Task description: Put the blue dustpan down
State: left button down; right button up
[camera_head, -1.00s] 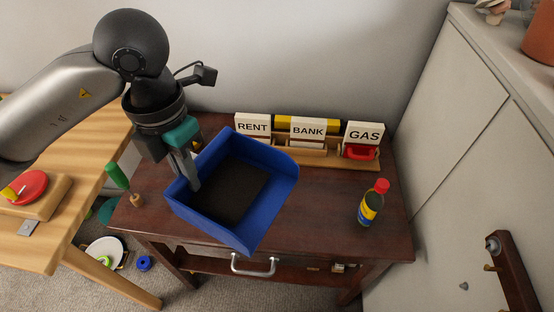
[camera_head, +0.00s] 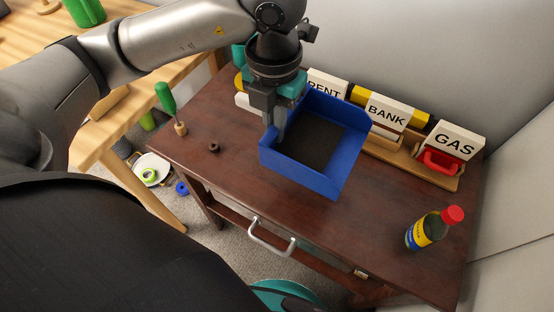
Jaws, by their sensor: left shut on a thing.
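The blue dustpan (camera_head: 345,165) has a dark inner floor and raised blue walls. It is over the middle of the dark wooden table (camera_head: 240,185), in front of the labelled boxes. My left gripper (camera_head: 278,135) is shut on the dustpan's left side and points down from above. I cannot tell whether the dustpan's underside touches the table top. My right gripper is not in view.
A wooden rack holds boxes marked RENT, BANK (camera_head: 387,113) and GAS (camera_head: 453,141), with a red item (camera_head: 440,162) by GAS. A red-capped bottle (camera_head: 426,230) stands at the right. A green-handled tool (camera_head: 166,98) and a small dark ring (camera_head: 214,147) are at the left.

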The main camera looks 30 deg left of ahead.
pick_arm(q)
notch_tip(320, 180, down, 8)
jog(key=shift+f+b, duration=0.1)
jog(key=shift+b, duration=1.15)
jog(key=shift+f+b, duration=0.65)
jog(key=shift+f, duration=1.7)
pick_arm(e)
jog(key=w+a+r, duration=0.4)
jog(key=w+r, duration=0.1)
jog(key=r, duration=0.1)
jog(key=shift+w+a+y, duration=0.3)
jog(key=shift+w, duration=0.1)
pick_arm(q)
jog(key=shift+f, duration=0.1)
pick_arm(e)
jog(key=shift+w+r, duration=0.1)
pick_arm(q)
jog(key=c, duration=1.4)
grip_release()
jog(key=o, duration=0.4)
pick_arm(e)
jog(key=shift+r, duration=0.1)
